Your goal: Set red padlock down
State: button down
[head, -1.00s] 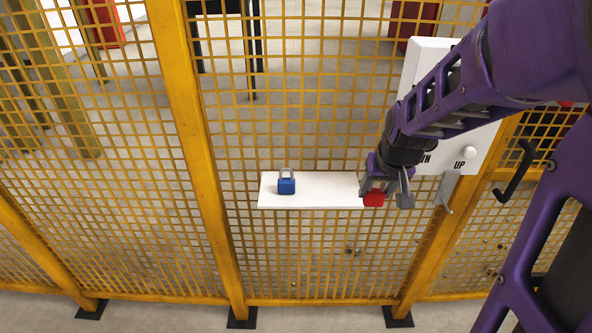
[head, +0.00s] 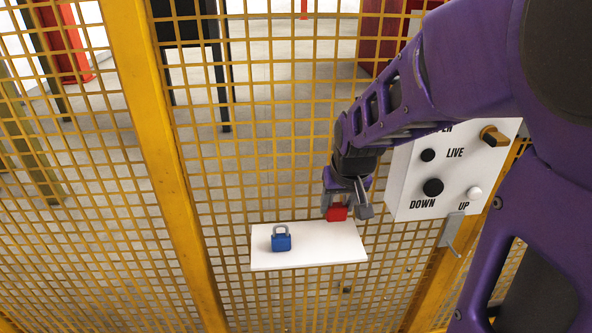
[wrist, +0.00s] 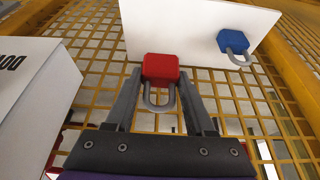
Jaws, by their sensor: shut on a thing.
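The red padlock (head: 337,213) is held between the fingers of my gripper (head: 343,203), at the right end of the white shelf (head: 325,250) in the head view. In the wrist view the red padlock (wrist: 161,68) sits between both fingertips of my gripper (wrist: 160,80), its grey shackle pointing back toward the wrist. It overlaps the edge of the white shelf (wrist: 185,30) there. I cannot tell whether it touches the shelf. The blue padlock (head: 281,242) stands on the left part of the shelf. It also shows in the wrist view (wrist: 233,40), apart from the red one.
A yellow mesh fence (head: 160,150) stands behind the shelf. A white control box (head: 455,170) with knobs is right of my gripper, with a grey hook (head: 453,230) below it. The shelf's middle, between the padlocks, is clear.

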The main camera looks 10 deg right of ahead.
notch_tip(320, 180, down, 8)
jog(key=b, duration=0.5)
jog(key=shift+r, duration=0.15)
jog(key=shift+c, duration=1.3)
grip_release()
jog(key=shift+f, duration=0.2)
